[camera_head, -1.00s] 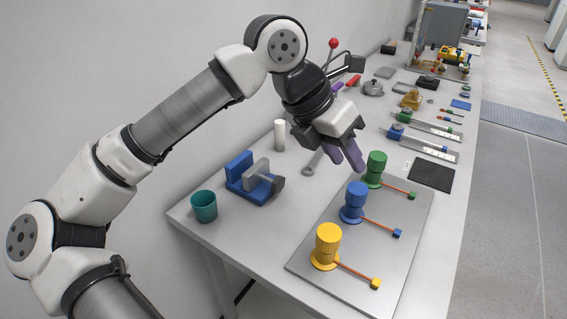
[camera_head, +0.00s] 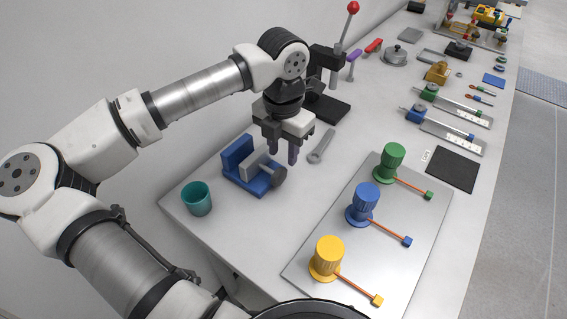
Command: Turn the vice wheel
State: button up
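The blue vice (camera_head: 238,158) stands near the left side of the table, with a grey jaw block (camera_head: 255,162) on it. Its dark grey wheel (camera_head: 280,177) is on the right end of the vice. My gripper (camera_head: 283,155) points down just above and behind the wheel, with its purple-grey fingers apart. It looks open and empty, and I cannot see it touching the wheel. The left finger is partly hidden near the vice.
A teal cup (camera_head: 197,199) stands left of the vice. A wrench (camera_head: 321,146) lies to its right. A metal plate (camera_head: 430,215) holds green, blue and yellow knobs further right. A black lever press (camera_head: 328,98) stands behind my gripper.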

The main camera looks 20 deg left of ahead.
aim_at(283, 169)
notch_tip(283, 169, down, 6)
jog(key=shift+f+p, duration=0.15)
jog(key=shift+p, duration=0.4)
jog(key=shift+c, duration=0.2)
grip_shut()
